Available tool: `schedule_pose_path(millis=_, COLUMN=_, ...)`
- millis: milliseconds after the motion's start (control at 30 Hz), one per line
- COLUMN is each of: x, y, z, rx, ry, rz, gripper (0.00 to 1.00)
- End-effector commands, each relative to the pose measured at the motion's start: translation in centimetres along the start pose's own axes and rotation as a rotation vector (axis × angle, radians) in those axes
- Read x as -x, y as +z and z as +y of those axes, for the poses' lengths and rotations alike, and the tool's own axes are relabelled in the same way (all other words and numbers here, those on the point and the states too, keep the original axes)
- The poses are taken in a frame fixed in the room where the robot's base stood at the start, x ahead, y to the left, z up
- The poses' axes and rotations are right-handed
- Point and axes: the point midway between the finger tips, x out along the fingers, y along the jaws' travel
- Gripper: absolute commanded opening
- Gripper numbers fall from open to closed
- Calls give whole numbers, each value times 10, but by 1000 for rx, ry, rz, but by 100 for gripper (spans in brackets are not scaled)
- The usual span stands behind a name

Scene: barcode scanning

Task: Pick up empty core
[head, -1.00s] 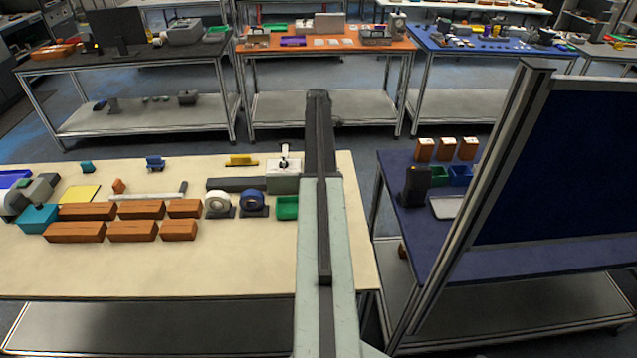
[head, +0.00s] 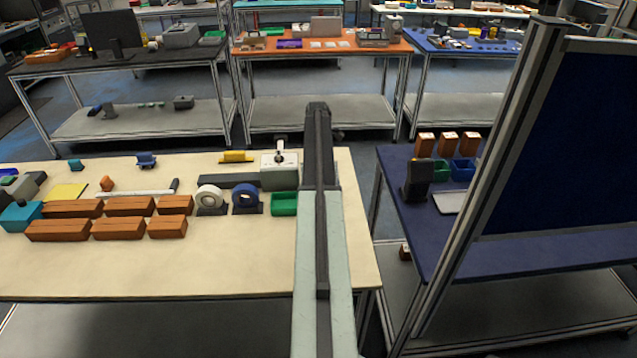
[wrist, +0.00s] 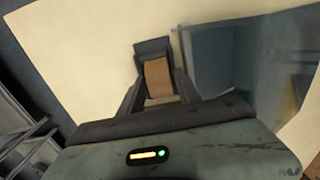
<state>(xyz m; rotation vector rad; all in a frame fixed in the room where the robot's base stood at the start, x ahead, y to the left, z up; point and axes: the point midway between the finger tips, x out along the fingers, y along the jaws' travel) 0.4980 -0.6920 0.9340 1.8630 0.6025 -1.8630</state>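A brown-tan, rounded piece (wrist: 158,78) that looks like the empty core shows in the wrist view. It sits against a dark block (wrist: 152,47), which may be a stand. My gripper (wrist: 157,85) has its two dark fingers on either side of the brown piece. Whether the fingers press on it or leave a small gap, I cannot tell. In the head view my arm stands upright in the middle, and neither the gripper's fingers nor the core can be made out there.
On the cream table (head: 200,265) are a white roll (head: 209,198) and a blue roll (head: 245,197) on dark stands, a green bin (head: 284,204) and several brown boxes (head: 120,228). The table's front is clear. A blue table (head: 440,240) and panel (head: 575,140) stand right.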

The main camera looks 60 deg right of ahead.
Motion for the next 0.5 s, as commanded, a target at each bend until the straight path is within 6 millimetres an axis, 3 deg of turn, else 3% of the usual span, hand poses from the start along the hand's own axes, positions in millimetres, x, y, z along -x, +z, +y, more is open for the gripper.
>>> schedule_pose_path(millis=167, x=0, y=0, z=0, rx=0, ry=0, rz=0, gripper=40)
schedule_pose_path(millis=200, x=0, y=0, z=0, rx=0, ry=0, rz=0, gripper=37)
schedule_pose_path(millis=333, x=0, y=1, z=0, rx=-1, ry=0, rz=0, gripper=1)
schedule_pose_path(millis=500, x=0, y=1, z=0, rx=-1, ry=0, rz=0, gripper=0)
